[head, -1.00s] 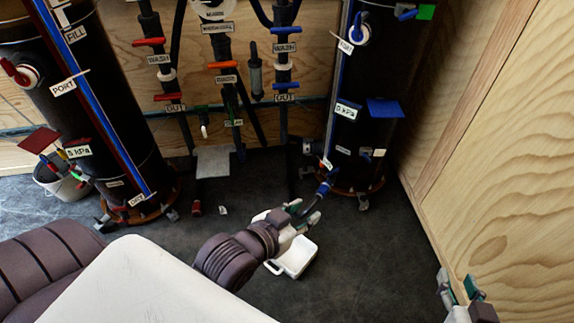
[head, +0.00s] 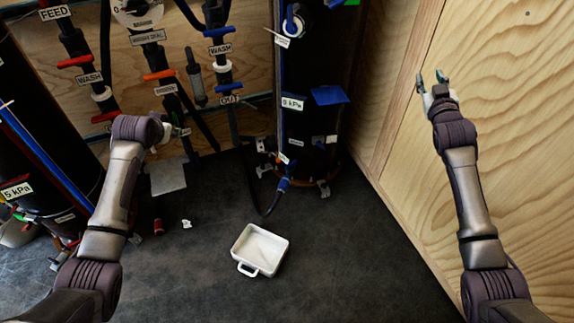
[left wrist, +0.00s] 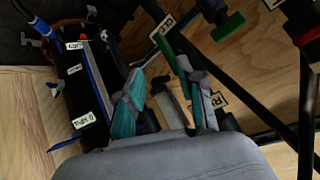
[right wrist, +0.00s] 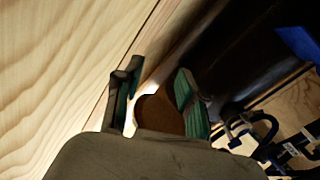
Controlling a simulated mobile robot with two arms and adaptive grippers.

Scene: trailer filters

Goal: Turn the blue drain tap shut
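At the foot of the right black column (head: 308,110) is a small blue fitting (head: 283,185) with a dark hose; a separate tap handle is too small to make out. The blue fitting also shows at the upper left of the left wrist view (left wrist: 42,28). My left gripper (head: 178,130) is left of the column, in front of the wall pipes, partly hidden by its wrist. In the left wrist view its teal-padded fingers (left wrist: 165,100) are apart and hold nothing visible. My right gripper (head: 432,80) is raised before the right plywood wall, open and empty, fingers apart (right wrist: 158,105).
A white tray (head: 238,250) lies on the dark floor in front of the column. Pipes with blue, red and orange handles (head: 158,75) line the back wall. A plywood wall (head: 500,110) bounds the right.

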